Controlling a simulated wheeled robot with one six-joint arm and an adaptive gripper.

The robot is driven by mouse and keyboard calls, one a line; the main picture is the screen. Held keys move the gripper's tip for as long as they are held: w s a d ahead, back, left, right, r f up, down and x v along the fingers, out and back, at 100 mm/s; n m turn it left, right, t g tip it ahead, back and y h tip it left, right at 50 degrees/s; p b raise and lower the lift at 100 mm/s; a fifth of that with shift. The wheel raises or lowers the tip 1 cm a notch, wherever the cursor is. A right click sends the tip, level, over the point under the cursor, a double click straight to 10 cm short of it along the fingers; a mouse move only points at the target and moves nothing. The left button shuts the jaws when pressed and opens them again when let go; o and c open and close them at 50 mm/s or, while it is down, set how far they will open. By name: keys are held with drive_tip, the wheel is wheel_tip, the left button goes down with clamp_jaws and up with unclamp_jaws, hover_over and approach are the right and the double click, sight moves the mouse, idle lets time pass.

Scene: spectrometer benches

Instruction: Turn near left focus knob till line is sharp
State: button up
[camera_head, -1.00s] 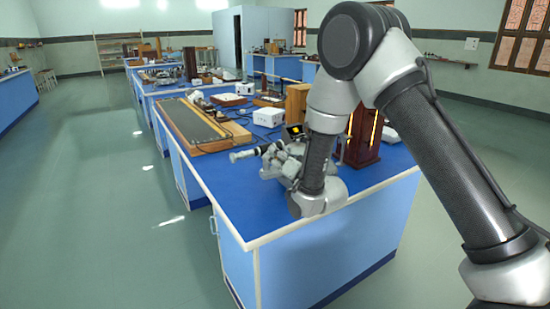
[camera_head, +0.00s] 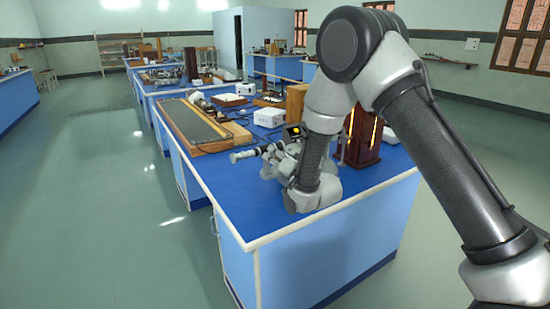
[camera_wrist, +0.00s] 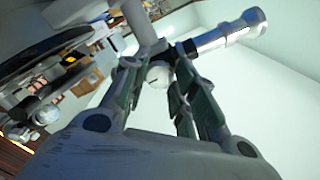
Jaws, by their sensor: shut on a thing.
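The spectrometer (camera_head: 270,153) stands near the front of the near blue bench, partly hidden behind my arm. Its pale telescope tube (camera_head: 243,155) points left; the tube also shows at the upper right of the wrist view (camera_wrist: 228,38). A small white round focus knob (camera_wrist: 158,76) sits below the tube, between the fingers of my gripper (camera_wrist: 163,66). The gripper is shut on this knob. In the head view my wrist covers most of the fingers and the knob. A small dark box with a yellow display (camera_head: 295,132) is behind the spectrometer; I cannot read its line.
A wooden lamp housing with glowing orange slits (camera_head: 362,132) stands close to the right of my wrist. A white box (camera_head: 270,117) and a long wooden-framed board (camera_head: 200,127) lie farther back. The bench's front left top (camera_head: 235,208) is clear.

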drive_tip(key=shift+n, duration=0.4)
drive_tip(key=n, duration=0.7)
drive_tip(key=shift+d, duration=0.1)
drive_tip(key=n, duration=0.9)
drive_tip(key=shift+n, duration=0.3)
drive_tip(key=n, duration=1)
drive_tip(key=shift+n, duration=2.3)
